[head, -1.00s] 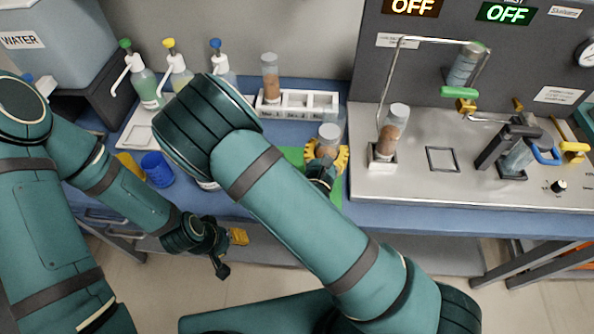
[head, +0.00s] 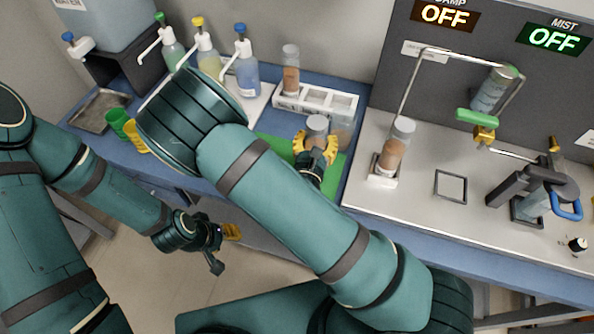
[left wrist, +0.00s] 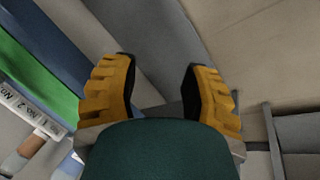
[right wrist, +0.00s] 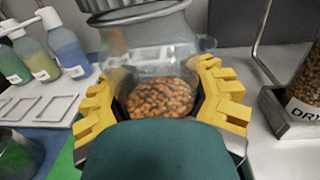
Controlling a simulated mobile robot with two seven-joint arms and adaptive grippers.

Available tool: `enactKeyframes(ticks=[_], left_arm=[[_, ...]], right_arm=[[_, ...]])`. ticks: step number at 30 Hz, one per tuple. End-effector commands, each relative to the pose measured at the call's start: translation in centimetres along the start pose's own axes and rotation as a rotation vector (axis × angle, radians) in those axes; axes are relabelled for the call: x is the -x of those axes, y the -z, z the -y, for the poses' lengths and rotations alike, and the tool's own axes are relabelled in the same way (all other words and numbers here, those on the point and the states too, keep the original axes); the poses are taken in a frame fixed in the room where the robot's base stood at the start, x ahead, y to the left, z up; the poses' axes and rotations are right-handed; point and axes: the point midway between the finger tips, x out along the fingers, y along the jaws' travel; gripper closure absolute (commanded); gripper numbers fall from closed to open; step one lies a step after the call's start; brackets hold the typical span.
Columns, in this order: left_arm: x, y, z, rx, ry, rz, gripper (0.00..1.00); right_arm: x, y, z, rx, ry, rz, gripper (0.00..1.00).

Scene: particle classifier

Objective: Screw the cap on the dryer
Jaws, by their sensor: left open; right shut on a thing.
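My right gripper (head: 316,149) is shut on a clear jar (head: 317,127) of brown particles, at the green mat. In the right wrist view, the yellow fingers clasp both sides of the jar (right wrist: 160,97). A grey ribbed lid-like part (right wrist: 140,12) shows at its top, cut off by the frame; whether it is tight I cannot tell. A similar capped jar (head: 391,155) stands tilted in a holder on the machine, right of my right gripper; its partly visible label (right wrist: 305,112) begins "DR". My left gripper (head: 231,232) is open and empty, in front of the table.
A white rack (head: 315,101) behind the held jar carries another jar (head: 290,70). Several pump bottles (head: 245,75) stand at back left. Green and yellow cups (head: 117,123) stand left of my right arm. The green mat (head: 335,174) lies beneath the held jar.

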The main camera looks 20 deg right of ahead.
Motion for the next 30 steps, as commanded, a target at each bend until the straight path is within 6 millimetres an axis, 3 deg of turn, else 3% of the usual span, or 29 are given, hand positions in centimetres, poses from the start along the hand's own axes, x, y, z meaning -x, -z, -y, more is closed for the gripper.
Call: enactKeyframes(ticks=[12,15,23,30], left_arm=[[0.0,0.0,0.0,0.0,0.0,0.0,0.54],[-0.1,0.0,0.0,0.0,0.0,0.0,0.24],[-2.1,-0.5,0.8,-0.003,-0.001,0.006,0.24],[-4.5,-1.0,1.7,-0.008,-0.002,0.015,0.24]], right_arm=[[0.0,0.0,0.0,0.0,0.0,0.001,1.0],[0.0,0.0,-0.1,-0.002,0.002,0.001,1.0],[-0.1,0.0,-2.0,-0.022,0.09,0.011,1.0],[-0.6,-3.5,-3.6,-0.024,0.257,0.017,1.0]])
